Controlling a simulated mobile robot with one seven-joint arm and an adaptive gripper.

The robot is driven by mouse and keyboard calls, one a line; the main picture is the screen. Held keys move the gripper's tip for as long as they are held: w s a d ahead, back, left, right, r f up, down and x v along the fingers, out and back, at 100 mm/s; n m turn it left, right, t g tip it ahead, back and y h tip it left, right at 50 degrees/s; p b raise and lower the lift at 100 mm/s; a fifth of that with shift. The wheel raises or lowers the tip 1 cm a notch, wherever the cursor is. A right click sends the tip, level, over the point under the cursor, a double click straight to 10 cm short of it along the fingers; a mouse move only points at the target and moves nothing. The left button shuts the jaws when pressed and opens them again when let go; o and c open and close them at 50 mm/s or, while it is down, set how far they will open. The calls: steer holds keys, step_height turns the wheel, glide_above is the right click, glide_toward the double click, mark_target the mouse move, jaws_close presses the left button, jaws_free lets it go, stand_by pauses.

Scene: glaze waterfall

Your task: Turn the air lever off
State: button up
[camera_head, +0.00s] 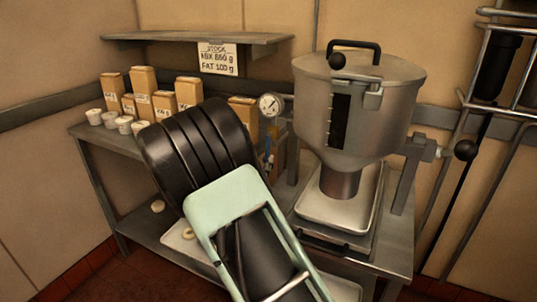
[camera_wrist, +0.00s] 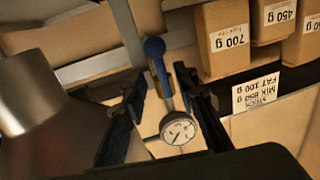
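The air lever shows in the wrist view as a blue-tipped handle (camera_wrist: 154,48) above a brass-coloured stem. In the head view a small blue part (camera_head: 268,144) shows below the gauge, partly behind my arm. The round white pressure gauge (camera_wrist: 178,128) stands close to the lever; it also shows in the head view (camera_head: 270,105). My gripper (camera_wrist: 159,80) is open, its dark fingers on either side of the lever and stem. I cannot tell whether either finger touches them. In the head view my arm hides the gripper.
A large steel hopper (camera_head: 350,120) with a lid stands right of the gauge, above a tray (camera_head: 315,208). Cartons (camera_head: 143,82) and white cups (camera_head: 110,119) stand on the bench at left. A shelf (camera_head: 195,38) with a stock sign (camera_head: 218,58) is above.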

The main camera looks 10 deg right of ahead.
mark_target(267, 153)
steer(key=x, duration=0.6)
steer(key=shift+w, duration=0.1)
steer(key=shift+c, duration=0.3)
jaws_close()
